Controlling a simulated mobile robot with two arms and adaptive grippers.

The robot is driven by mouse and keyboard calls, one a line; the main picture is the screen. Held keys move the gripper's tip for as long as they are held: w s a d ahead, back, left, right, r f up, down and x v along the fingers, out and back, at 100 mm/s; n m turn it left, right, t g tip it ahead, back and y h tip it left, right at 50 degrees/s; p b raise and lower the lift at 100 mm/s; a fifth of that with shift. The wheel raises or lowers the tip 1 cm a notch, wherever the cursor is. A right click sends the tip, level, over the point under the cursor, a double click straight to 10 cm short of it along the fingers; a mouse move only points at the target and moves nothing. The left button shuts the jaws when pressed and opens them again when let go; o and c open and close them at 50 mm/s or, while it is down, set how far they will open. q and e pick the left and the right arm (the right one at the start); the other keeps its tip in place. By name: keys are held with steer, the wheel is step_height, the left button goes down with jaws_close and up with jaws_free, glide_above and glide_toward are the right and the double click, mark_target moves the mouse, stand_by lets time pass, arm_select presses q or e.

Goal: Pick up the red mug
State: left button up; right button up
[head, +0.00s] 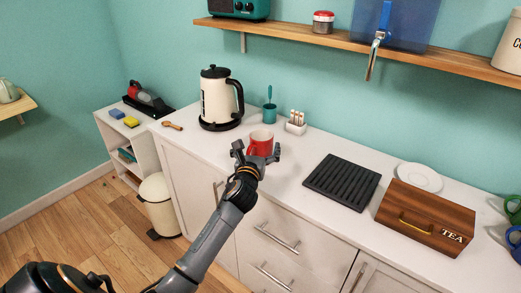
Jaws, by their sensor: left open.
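The red mug (261,137) stands upright on the white counter, just beyond my left gripper. My left gripper (256,153) is open, with its fingers spread in front of the mug and overlapping its lower part in the head view. I cannot tell whether the fingers touch the mug. The mug's lower front is partly hidden by the gripper. My right gripper is not in view.
A white kettle (217,100) stands left of the mug. A teal cup (269,113) and a small white holder (296,123) are behind it. A black ribbed tray (342,182) and a wooden tea box (425,217) lie to the right. A wooden shelf (290,32) hangs above.

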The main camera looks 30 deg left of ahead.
mark_target(263, 131)
arm_select(q)
steer(key=shift+f+x, duration=0.1)
steer(key=shift+x, duration=1.2)
steer(key=shift+f+x, duration=0.15)
steer(key=shift+x, duration=1.2)
steer(key=shift+c, duration=0.4)
steer(key=c, duration=1.4)
